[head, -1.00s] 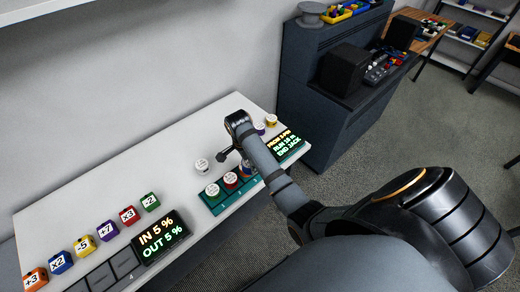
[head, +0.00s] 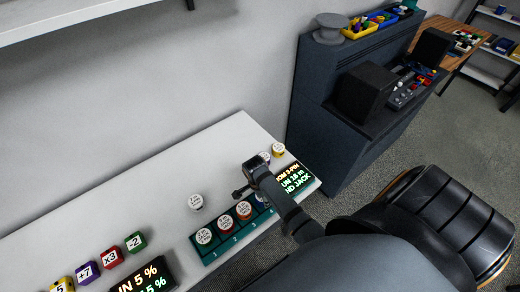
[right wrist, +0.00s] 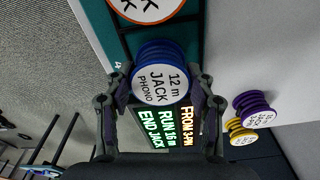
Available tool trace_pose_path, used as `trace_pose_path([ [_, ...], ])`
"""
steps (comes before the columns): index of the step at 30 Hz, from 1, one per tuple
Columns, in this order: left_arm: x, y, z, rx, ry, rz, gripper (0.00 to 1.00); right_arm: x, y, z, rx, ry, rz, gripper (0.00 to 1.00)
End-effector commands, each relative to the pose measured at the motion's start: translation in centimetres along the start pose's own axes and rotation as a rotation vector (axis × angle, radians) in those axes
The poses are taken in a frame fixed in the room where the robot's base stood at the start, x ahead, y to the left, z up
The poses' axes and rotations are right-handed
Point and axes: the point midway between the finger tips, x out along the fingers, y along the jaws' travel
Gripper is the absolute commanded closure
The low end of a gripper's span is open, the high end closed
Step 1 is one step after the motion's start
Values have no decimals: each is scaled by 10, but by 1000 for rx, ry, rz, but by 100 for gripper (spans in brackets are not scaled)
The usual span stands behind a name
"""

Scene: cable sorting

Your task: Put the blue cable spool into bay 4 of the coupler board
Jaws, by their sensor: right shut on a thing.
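The blue cable spool (right wrist: 160,82), labelled "12 m JACK PHONO", sits between the fingers of my right gripper (right wrist: 157,76) in the right wrist view. The gripper is shut on it. In the head view my right gripper (head: 256,186) is at the right end of the teal coupler board (head: 210,257), and it mostly hides the spool. The board holds a green (head: 204,237), a red (head: 225,222) and an orange spool (head: 243,210) in a row. The blue spool is beyond the orange one, by the sign. I cannot tell whether it rests in the bay. My left gripper is out of view.
A lit sign (head: 294,178) adjoins the board's right end. A loose white spool (head: 196,202) stands behind the board; purple (head: 264,157) and yellow (head: 278,150) spools stand near the table's far corner. Number cubes (head: 111,258) and another sign (head: 143,280) are at left.

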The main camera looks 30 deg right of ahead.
Motion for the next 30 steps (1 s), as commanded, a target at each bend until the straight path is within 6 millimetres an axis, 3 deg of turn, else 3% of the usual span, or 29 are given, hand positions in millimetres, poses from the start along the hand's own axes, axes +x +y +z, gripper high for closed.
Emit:
trace_pose_path([
  [2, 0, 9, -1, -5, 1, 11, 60, 4, 3, 1, 3, 0, -2, 81],
  [3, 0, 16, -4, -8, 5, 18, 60, 5, 4, 1, 4, 0, -3, 86],
  [7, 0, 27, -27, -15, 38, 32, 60, 5, 4, 1, 3, -1, -2, 86],
  [8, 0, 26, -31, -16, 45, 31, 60, 6, 4, 1, 3, -1, -1, 43],
  [12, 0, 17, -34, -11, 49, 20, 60, 5, 4, 1, 3, 0, -2, 23],
  [18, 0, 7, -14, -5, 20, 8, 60, 5, 3, 0, 3, 0, -3, 22],
  [23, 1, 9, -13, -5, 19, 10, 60, 2, 3, 1, 3, 0, -3, 22],
  [26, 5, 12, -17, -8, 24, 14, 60, -10, 2, 1, 3, 0, -6, 22],
  [30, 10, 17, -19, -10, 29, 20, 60, -43, 1, 1, 4, 0, -9, 22],
])
